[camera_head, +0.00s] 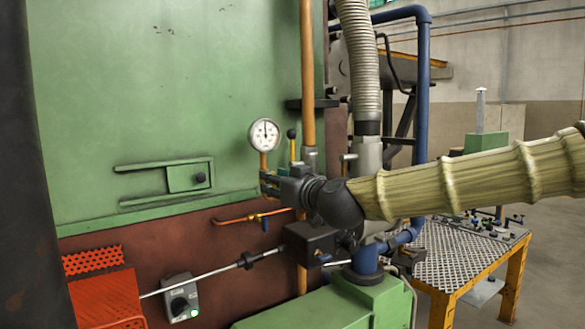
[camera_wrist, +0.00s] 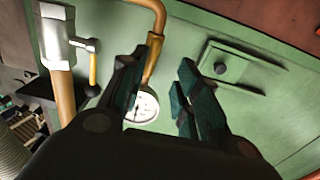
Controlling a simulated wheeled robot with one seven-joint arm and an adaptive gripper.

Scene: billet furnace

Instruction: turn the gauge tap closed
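The round white gauge (camera_head: 264,135) stands on a thin copper pipe (camera_head: 263,161) in front of the green furnace wall. In the wrist view the gauge (camera_wrist: 143,108) shows partly behind my left finger, and its pipe (camera_wrist: 152,66) bends away. A yellow lever with a black knob (camera_head: 292,147) stands upright beside the gauge; in the wrist view this lever (camera_wrist: 93,72) joins a silver valve body. My gripper (camera_wrist: 168,58) is open and empty, its fingertips in front of the pipe below the gauge. Any tap on that pipe is hidden behind the fingers.
A brass tap with a blue handle (camera_head: 264,222) sits on a lower copper pipe. A thick copper pipe (camera_head: 308,75), a ribbed hose (camera_head: 358,55) and a blue pipe (camera_head: 422,90) stand at the right. A green latch (camera_head: 187,178) is left of my gripper.

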